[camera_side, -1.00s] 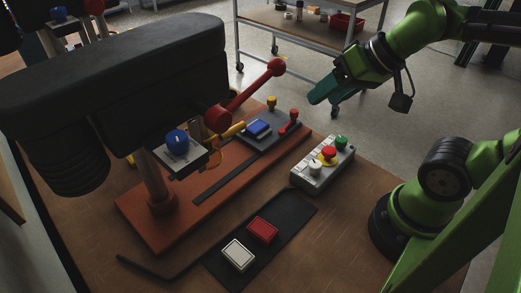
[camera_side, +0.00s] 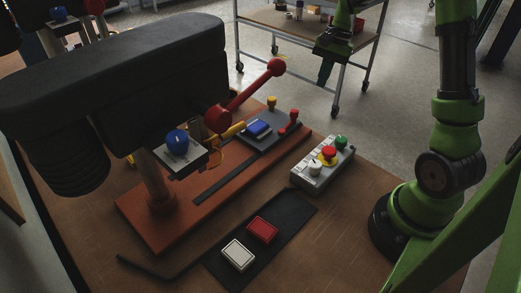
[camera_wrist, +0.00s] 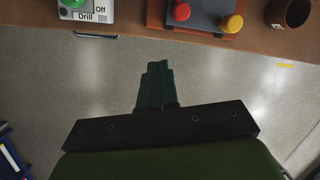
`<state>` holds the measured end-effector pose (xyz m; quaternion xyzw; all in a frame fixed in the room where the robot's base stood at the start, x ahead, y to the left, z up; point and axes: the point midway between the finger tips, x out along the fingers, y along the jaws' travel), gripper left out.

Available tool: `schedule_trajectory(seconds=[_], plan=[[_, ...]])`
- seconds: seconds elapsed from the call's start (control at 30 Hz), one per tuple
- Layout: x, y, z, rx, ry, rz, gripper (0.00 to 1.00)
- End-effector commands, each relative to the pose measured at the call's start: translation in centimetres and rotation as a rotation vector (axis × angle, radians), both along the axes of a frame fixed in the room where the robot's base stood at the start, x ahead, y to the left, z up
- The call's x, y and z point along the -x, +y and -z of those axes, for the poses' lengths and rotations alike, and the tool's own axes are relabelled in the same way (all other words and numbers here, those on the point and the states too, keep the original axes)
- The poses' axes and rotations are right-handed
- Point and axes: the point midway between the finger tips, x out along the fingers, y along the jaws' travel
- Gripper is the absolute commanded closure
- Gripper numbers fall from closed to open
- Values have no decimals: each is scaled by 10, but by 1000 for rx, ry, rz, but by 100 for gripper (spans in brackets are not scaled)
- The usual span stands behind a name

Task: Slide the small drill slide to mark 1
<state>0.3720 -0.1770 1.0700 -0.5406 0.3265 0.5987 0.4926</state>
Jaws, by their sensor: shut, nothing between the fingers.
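A drill press with a black head (camera_side: 110,80) and a red-knobbed lever (camera_side: 247,92) stands on an orange base (camera_side: 150,225). On the base's far end is a dark plate (camera_side: 283,122) with a blue block (camera_side: 259,128), a red knob (camera_side: 294,114) and a yellow knob (camera_side: 272,102). I cannot tell which part is the small drill slide or read any mark. In the wrist view the plate's edge (camera_wrist: 205,18) shows at the top. My gripper (camera_side: 323,84) is shut and empty, pointing down beyond the bench's far edge; its fingers show in the wrist view (camera_wrist: 158,66).
A control box (camera_side: 322,164) with coloured buttons stands right of the base; its label reads "Drill" and "Off" in the wrist view (camera_wrist: 88,12). A black mat (camera_side: 290,215) holds a red block and a white block. A wheeled cart (camera_side: 285,22) stands behind. Floor below my gripper is clear.

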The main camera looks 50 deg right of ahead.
Motion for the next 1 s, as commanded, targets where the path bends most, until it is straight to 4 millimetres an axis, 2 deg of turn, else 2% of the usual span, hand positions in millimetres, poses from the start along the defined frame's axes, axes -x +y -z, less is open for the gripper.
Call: schedule_trajectory(seconds=[0.03,0.13,0.2,0.27,0.33,0.47,0.57,0.93,0.97,1.0], plan=[[-5,-18,14,-26,45,60,100],[-12,-40,29,-74,111,165,100],[-19,-50,32,-102,142,222,100],[-25,-51,26,-117,150,252,100],[-29,-48,15,-134,152,279,100],[-27,-41,22,-155,172,300,100],[-27,-35,34,-155,173,296,100],[-26,-6,107,-154,172,295,100],[-26,-4,112,-153,173,294,100],[-27,5,108,-152,169,292,100]])
